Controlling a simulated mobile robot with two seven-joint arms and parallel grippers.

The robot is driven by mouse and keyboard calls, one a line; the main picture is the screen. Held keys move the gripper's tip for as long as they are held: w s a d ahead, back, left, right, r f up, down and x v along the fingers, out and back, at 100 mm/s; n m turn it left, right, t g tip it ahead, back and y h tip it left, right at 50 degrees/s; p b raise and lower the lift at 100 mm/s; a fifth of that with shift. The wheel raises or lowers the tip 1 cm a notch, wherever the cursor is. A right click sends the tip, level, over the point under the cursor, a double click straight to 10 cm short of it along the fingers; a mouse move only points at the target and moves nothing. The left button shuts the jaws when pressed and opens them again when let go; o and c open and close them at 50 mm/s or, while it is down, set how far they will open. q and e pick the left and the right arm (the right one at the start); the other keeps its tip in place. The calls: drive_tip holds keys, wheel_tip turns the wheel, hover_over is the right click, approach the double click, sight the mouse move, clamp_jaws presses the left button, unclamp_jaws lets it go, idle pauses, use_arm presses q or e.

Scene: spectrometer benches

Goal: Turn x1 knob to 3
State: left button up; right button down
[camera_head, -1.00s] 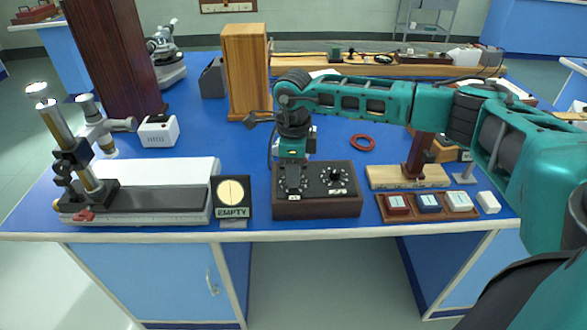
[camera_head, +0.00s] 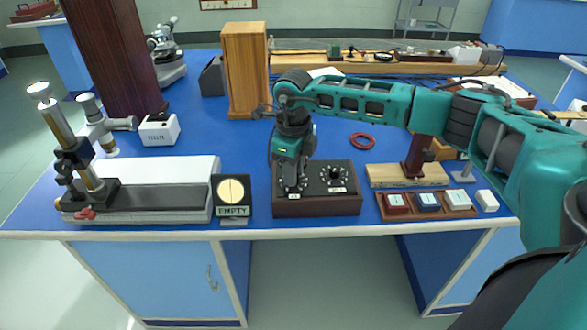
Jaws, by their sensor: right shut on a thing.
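A dark brown box (camera_head: 317,204) with a black top panel and two dial knobs stands at the front middle of the blue bench. My right gripper (camera_head: 293,186) points down over the left half of the panel and is shut on the left knob, which it mostly hides. Part of a ring of white marks shows around that knob. The right knob (camera_head: 336,175) stands free, with a ring of white marks and a small label. The labels and numbers are too small to read. My left gripper is out of view.
A wooden tray (camera_head: 430,214) with small blocks is to the right. A red ring (camera_head: 362,141) lies behind. A tall wooden block (camera_head: 246,75) stands behind the wrist. Free blue bench surface lies between.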

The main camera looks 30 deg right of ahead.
drive_tip(key=c, duration=0.9)
unclamp_jaws()
wheel_tip(320, 180, up, 13)
